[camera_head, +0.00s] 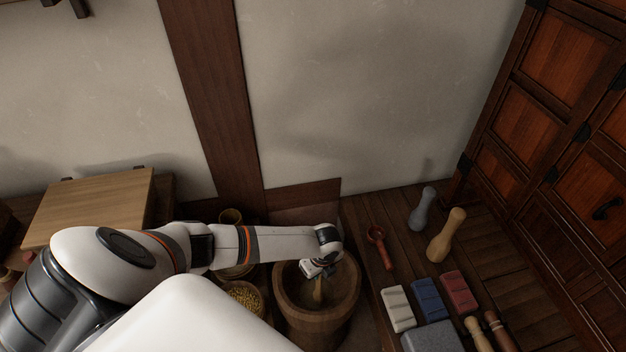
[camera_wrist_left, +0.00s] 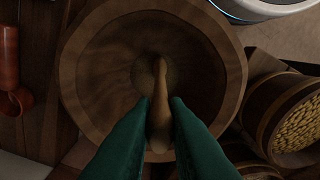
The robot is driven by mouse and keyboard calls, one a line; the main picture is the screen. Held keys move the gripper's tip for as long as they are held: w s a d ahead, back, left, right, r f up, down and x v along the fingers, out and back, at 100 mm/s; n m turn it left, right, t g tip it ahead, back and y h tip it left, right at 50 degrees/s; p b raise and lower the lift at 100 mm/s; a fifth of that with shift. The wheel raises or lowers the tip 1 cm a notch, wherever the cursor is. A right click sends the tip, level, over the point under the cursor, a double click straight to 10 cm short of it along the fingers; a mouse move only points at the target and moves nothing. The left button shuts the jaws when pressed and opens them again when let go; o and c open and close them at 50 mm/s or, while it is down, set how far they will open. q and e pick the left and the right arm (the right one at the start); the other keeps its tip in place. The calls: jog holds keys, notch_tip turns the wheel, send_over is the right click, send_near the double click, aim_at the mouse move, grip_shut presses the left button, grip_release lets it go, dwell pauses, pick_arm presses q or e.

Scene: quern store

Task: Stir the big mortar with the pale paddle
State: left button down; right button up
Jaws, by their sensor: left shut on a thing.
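The big mortar (camera_head: 294,316) is a wide round wooden bowl at the lower middle of the head view. In the left wrist view the mortar (camera_wrist_left: 88,82) fills most of the picture, and its hollow looks dark with a paler speckled patch in the middle. The pale paddle (camera_head: 318,294) is a tan wooden stick standing in the hollow. In the left wrist view the paddle (camera_wrist_left: 161,76) points toward the middle of the bowl. My left gripper (camera_wrist_left: 160,103) has green fingers on both sides of the paddle and is shut on it, over the mortar. My right gripper is not in view.
A grain-filled tub (camera_head: 245,298) stands left of the mortar. Right of it are a red ladle (camera_head: 378,247), cream (camera_head: 398,308), blue (camera_head: 427,299) and red (camera_head: 459,293) blocks, a grey block (camera_head: 432,338), and grey-blue (camera_head: 423,208) and tan (camera_head: 446,236) pestles. A cabinet (camera_head: 560,140) stands far right.

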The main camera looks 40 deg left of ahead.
pick_arm(q)
jog(key=shift+r, duration=0.15)
notch_tip(320, 180, up, 18)
jog(key=p, duration=1.8)
jog(key=shift+w, duration=0.1)
